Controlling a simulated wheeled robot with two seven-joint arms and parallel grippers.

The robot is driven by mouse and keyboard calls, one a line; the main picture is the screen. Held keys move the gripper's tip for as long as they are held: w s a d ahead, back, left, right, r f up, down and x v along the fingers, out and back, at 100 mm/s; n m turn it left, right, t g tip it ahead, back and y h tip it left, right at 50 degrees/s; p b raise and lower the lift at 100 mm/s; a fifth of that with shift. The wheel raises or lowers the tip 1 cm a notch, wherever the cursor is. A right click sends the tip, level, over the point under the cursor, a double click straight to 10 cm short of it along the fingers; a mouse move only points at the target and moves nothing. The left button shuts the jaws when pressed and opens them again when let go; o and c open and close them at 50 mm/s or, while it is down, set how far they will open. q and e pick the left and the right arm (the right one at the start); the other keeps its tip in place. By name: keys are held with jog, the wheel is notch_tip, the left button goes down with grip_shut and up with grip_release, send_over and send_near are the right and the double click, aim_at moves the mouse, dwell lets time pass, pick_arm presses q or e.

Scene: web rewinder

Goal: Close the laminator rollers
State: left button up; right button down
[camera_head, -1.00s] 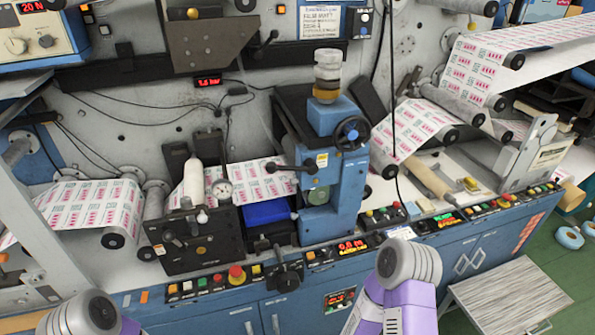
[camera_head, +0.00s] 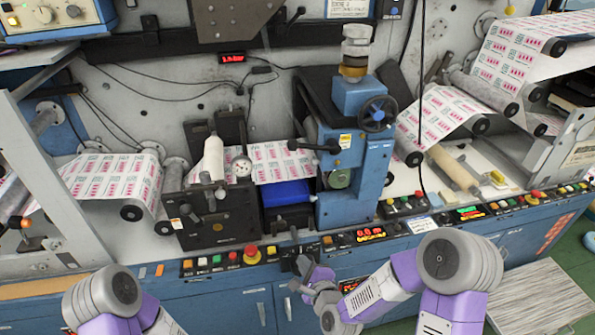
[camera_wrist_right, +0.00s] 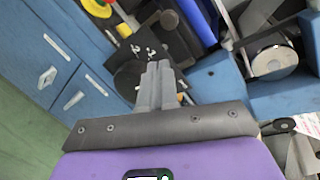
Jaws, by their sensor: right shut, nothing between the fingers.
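My right gripper (camera_head: 307,276) is shut and empty, in front of the console's black switch plate. In the right wrist view its fingertips (camera_wrist_right: 158,70) are together, close to a dark round knob (camera_wrist_right: 128,82) on a black plate (camera_wrist_right: 138,52) with white marks. I cannot tell whether they touch. The black unit (camera_head: 217,215) with a white roller (camera_head: 213,158) and gauge (camera_head: 242,167) stands left of the blue press unit (camera_head: 352,180) with its handwheel (camera_head: 378,113). No label tells which one is the laminator. My left gripper is outside the view; only its arm shows.
A red emergency button (camera_head: 251,253) and several coloured push buttons line the console left of the switch plate. A lit display (camera_head: 370,233) is to its right. Printed web (camera_head: 115,183) runs over rollers. A grey slatted platform (camera_head: 540,300) stands at lower right.

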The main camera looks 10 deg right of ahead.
aim_at(314, 146)
notch_tip(314, 146, up, 19)
jog(key=m+t+h+b, duration=0.1)
jog(key=m+t, duration=0.7)
jog(key=m, duration=0.4)
jog(key=shift+d+m+b, duration=0.35)
jog(key=shift+d+m, duration=0.05)
jog(key=shift+d, duration=0.05)
jog(key=shift+w, duration=0.2)
jog(key=s+r+p+x, duration=0.1)
jog(key=r+p+x, duration=0.1)
jog(key=x, duration=1)
jog(key=shift+w+r+p, duration=0.3)
jog(key=shift+r+p, duration=0.05)
jog(key=shift+p, duration=0.05)
